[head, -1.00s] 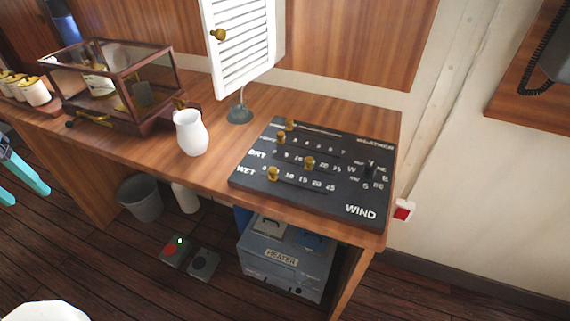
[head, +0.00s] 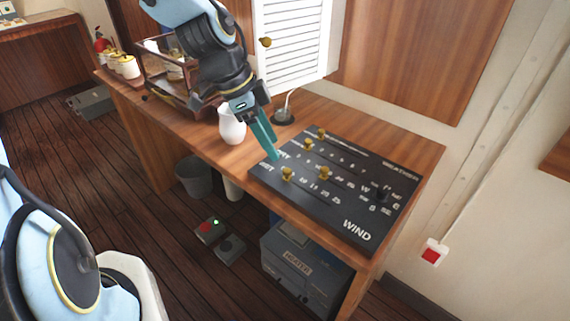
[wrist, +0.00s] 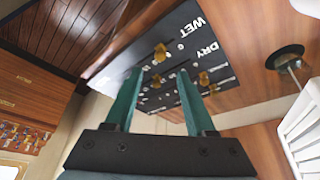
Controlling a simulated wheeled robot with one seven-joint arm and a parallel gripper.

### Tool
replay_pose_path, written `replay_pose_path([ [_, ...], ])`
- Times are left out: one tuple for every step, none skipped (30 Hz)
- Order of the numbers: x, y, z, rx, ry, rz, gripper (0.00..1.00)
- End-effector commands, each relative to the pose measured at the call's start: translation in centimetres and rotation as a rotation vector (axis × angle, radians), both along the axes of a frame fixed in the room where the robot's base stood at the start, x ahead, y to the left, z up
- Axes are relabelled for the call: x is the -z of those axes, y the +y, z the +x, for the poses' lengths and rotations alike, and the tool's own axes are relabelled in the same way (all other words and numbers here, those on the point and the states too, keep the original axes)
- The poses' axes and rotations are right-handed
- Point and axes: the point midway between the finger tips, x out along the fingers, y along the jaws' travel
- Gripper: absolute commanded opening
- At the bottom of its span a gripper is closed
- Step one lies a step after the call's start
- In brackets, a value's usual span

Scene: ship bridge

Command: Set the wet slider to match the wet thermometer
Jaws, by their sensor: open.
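The black weather panel (head: 345,222) lies on the desk with several brass slider knobs. The wet slider (head: 288,174) is near the low, left end of its scale, before the 10 mark; it also shows in the wrist view (wrist: 160,52). The dry slider (head: 324,172) stands further along its row. My gripper (head: 268,148) is open and empty above the panel's left end, partly covering the row labels. In the wrist view my gripper (wrist: 158,74) has its fingers apart, with the wet knob beyond the gap. No thermometer is visible.
A white louvred door (head: 292,45) with a brass knob stands behind the panel. A white jug (head: 231,127) stands close to my gripper, with a glass case (head: 162,72) behind. A red switch (head: 431,254) is on the wall.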

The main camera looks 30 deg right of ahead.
Motion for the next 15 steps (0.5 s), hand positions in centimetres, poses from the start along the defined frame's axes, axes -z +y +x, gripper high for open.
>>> replay_pose_path([
  [0.9, -0.3, -0.3, 0.004, 0.003, 0.002, 0.55],
  [1.3, -0.5, -0.5, 0.004, 0.003, 0.002, 0.55],
  [1.9, -0.6, -0.6, 0.003, 0.004, 0.003, 0.55],
  [2.3, -0.8, -0.7, 0.003, 0.004, 0.002, 0.55],
  [2.7, -1.0, -0.7, 0.003, 0.004, 0.002, 0.55],
  [3.3, -1.1, -0.9, 0.003, 0.004, 0.002, 0.55],
  [3.7, -1.3, -0.9, 0.002, 0.003, 0.002, 0.55],
  [4.0, -1.4, -1.0, 0.003, 0.003, 0.003, 0.55],
  [4.5, -1.6, -1.1, 0.002, 0.002, 0.003, 0.55],
  [4.8, -1.7, -1.1, 0.001, 0.002, 0.001, 0.55],
  [5.1, -1.8, -1.2, 0.002, 0.003, 0.002, 0.55],
  [5.4, -2.0, -1.3, 0.000, 0.003, 0.002, 0.55],
  [5.7, -2.0, -1.3, 0.000, 0.002, 0.001, 0.55],
  [5.9, -2.1, -1.3, 0.000, 0.002, 0.001, 0.55],
  [6.1, -2.2, -1.4, 0.000, 0.002, 0.001, 0.55],
])
